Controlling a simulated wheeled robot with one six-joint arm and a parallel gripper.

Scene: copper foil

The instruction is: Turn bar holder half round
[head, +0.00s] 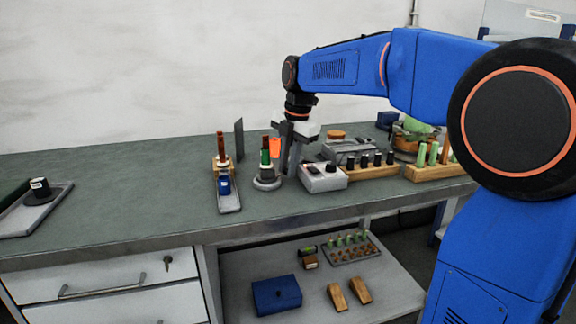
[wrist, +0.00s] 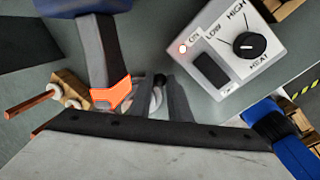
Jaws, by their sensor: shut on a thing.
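My gripper (head: 291,170) points down just to the right of the upright bar. In the wrist view my gripper (wrist: 161,82) is shut on a small dark knob-like part, with a pale curved edge beside it. The fingers hide most of this part. An orange tip (wrist: 112,95) on a grey barrel lies just left of the fingers; it shows behind the gripper in the head view (head: 275,146).
A white heat control box (head: 323,178) stands close on the right, its dial facing up (wrist: 249,46). Wooden racks (head: 372,172) stand right. The bench's left middle is clear.

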